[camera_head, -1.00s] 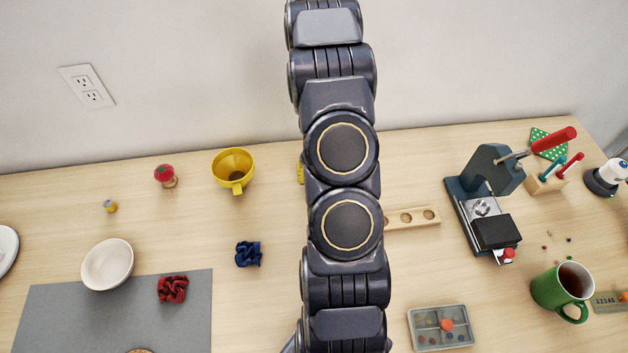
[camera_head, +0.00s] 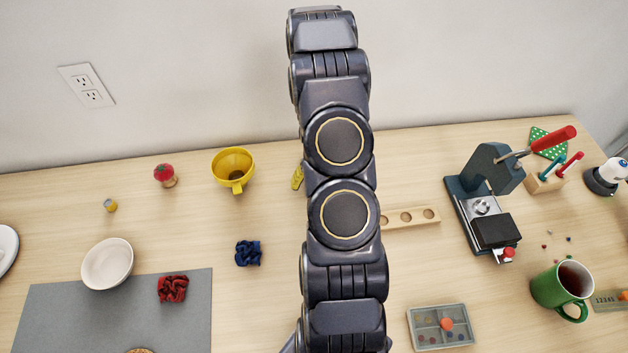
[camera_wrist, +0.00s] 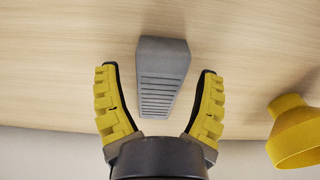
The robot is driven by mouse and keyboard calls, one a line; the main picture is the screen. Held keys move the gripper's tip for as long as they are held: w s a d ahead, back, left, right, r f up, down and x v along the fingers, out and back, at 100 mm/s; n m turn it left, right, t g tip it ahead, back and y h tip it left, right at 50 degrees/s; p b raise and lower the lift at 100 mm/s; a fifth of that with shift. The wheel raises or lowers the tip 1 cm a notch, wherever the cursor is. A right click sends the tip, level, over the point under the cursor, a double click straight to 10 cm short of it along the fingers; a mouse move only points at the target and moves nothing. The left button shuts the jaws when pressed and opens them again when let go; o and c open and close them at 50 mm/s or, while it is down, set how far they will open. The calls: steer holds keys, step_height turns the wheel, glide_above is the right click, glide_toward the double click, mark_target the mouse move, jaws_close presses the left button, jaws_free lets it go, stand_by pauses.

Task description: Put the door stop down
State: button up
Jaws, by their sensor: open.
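The door stop (camera_wrist: 162,75) is a grey wedge with ridges across its sloped face. In the wrist view it lies on the wooden table between the two fingers. My gripper (camera_wrist: 159,92) is open, with its yellow and black fingers on either side of the door stop. A gap shows on both sides, so neither finger touches it.
A yellow funnel (camera_head: 233,166) stands left of my arm; it also shows at the right in the wrist view (camera_wrist: 297,131). Blue (camera_head: 248,253) and red (camera_head: 173,289) scrunchies lie left. A wooden holder (camera_head: 411,217), a press (camera_head: 485,200), a compartment tray (camera_head: 441,328) and a green mug (camera_head: 562,288) stand right.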

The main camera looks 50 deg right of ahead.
step_height(320, 180, up, 12)
steer(key=w+a+r+n, duration=0.2)
steer(key=a+r, duration=0.5)
steer(key=a, duration=0.1)
steer(key=s+a+r+n, duration=0.1)
steer(key=s+a+r, duration=0.15)
steer(key=a, duration=0.25)
steer(key=s+a+r+n+g, duration=0.1)
steer(key=s+a+r+n, duration=0.15)
steer(key=a, duration=0.25)
steer(key=s+a+r+n, duration=0.1)
steer(key=s+a+r, duration=0.1)
steer(key=a+r, duration=0.25)
steer(key=s+a+r+n, duration=0.1)
steer(key=s+a+n, duration=0.1)
steer(key=s+a, duration=0.3)
steer(key=s, duration=0.3)
steer(key=shift+s+a+r+g, duration=0.15)
steer(key=shift+a+r+g, duration=0.15)
steer(key=shift+r, duration=0.1)
